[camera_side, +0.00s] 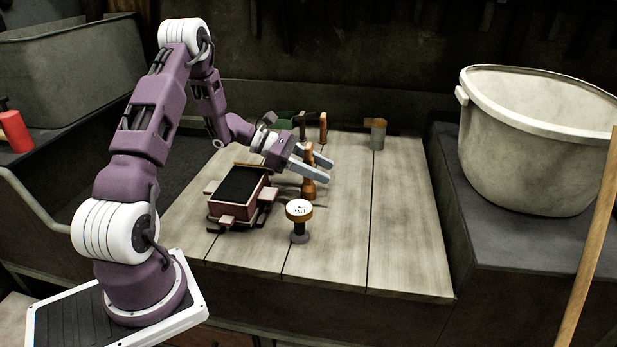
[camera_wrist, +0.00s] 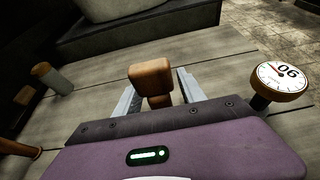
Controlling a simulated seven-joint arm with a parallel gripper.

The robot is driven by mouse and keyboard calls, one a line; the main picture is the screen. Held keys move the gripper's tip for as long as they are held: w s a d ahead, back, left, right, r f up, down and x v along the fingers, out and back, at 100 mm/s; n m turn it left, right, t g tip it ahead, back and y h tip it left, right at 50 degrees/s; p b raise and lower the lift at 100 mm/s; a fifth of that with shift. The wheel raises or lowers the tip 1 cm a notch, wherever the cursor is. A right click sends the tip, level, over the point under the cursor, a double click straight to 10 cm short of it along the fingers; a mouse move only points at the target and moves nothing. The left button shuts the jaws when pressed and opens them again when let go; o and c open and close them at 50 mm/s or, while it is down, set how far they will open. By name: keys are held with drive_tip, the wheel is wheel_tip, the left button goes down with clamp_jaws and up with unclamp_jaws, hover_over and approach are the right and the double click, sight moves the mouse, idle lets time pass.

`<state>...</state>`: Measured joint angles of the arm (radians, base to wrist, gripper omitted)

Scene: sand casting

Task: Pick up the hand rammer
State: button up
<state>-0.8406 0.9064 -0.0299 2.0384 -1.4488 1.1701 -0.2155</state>
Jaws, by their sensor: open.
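The hand rammer, a turned brown wooden tool, stands upright on the bench in the side view (camera_side: 308,188). Its squared wooden top shows in the wrist view (camera_wrist: 150,73). My gripper (camera_side: 325,170) is open, with its two pale fingers level at about the rammer's upper part. In the wrist view, the rammer stands between the spread fingers, with a visible gap on the right side. The fingers hide part of its shaft in the side view.
A dial gauge (camera_side: 299,210) stands close in front of the rammer. A red moulding box with dark sand (camera_side: 240,186) sits to the left. A grey cylinder (camera_side: 377,138) and a wooden-handled tool (camera_side: 323,128) stand behind. The bench's right side is clear, beside a large pot (camera_side: 520,150).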

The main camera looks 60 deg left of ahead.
clamp_jaws()
drive_tip(key=shift+r, duration=0.15)
drive_tip(key=shift+r, duration=0.3)
wheel_tip(320, 180, up, 11)
drive_tip(key=s+a, duration=1.2)
drive_tip(key=shift+s+a, duration=0.4)
drive_tip(key=shift+r, duration=0.1)
